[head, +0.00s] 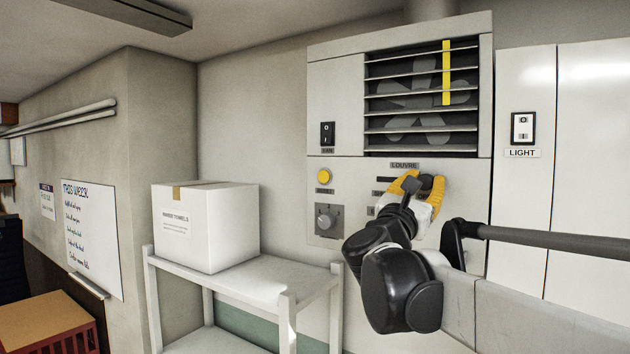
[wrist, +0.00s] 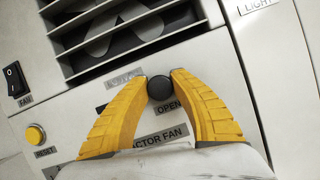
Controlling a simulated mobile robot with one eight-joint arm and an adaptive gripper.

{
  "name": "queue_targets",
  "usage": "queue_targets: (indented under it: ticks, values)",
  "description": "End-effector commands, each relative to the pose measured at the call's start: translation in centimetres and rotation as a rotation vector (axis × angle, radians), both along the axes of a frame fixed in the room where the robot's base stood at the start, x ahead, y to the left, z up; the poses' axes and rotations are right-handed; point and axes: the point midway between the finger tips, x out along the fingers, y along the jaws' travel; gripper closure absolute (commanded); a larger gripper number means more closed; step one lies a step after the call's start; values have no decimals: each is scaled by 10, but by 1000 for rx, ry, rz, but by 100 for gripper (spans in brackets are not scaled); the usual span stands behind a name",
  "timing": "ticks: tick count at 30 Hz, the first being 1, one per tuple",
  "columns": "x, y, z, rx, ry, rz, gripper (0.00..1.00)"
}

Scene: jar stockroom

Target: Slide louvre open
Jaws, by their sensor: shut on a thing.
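The louvre (head: 420,114) is a set of pale horizontal slats in the wall unit's upper right, with dark gaps showing a grey fan behind. It also shows at the top of the wrist view (wrist: 120,60). Its control is a round black knob (wrist: 160,87) on the panel below, beside the "OPEN" label. My gripper (head: 428,188) has yellow fingers, and in the wrist view they are shut on the knob (wrist: 160,84), one on each side. In the head view my gripper and arm hide the knob and most of the control strip under the "LOUVRE" label (head: 404,165).
A fan switch (head: 328,134), a yellow reset button (head: 324,176) and a grey dial (head: 326,218) are left of the control. A yellow strip (head: 446,72) crosses the slats. A white box (head: 206,225) stands on a shelf at left. A light switch (head: 523,127) is at right.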

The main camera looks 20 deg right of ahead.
Motion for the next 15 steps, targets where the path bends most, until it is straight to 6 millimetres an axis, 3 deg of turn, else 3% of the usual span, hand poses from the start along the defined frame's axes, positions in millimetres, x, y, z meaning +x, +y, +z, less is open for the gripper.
queue_targets:
  ticks: [5,6,8,15]
  values:
    - [0,0,1,-2,0,-3,100]
    - [0,-1,1,-2,0,-3,69]
    - [0,0,1,-2,0,-3,51]
    - [0,0,0,-1,0,-1,48]
